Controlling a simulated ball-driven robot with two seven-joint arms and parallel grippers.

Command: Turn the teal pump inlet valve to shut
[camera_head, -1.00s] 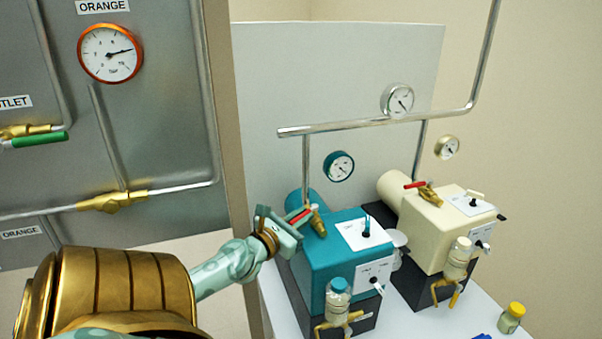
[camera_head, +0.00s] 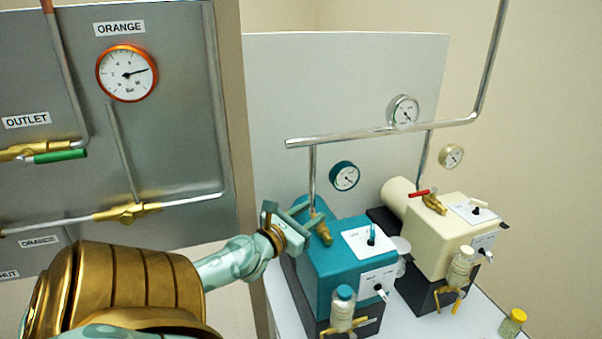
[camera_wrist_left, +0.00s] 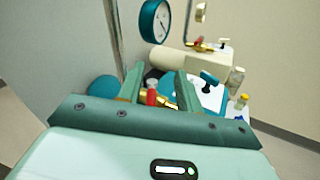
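The teal pump (camera_head: 335,260) stands on the white bench, right of my left arm. Its inlet valve (camera_head: 322,232) is a brass body on top, below the pipe. The valve's red handle is hidden behind my left gripper (camera_head: 296,213) in the head view. In the left wrist view the red handle (camera_wrist_left: 152,93) stands between the two fingers of my left gripper (camera_wrist_left: 160,85), nearer the left finger. The fingers are apart, with a gap on the right side of the handle. Whether the left finger touches it I cannot tell. My right gripper is not in view.
A cream pump (camera_head: 437,235) with its own red-handled valve (camera_head: 420,192) stands to the right. A metal pipe (camera_head: 350,137) and teal gauge (camera_head: 344,176) rise behind the teal pump. The steel panel (camera_head: 180,120) is on the left. A yellow-capped jar (camera_head: 513,325) is on the bench.

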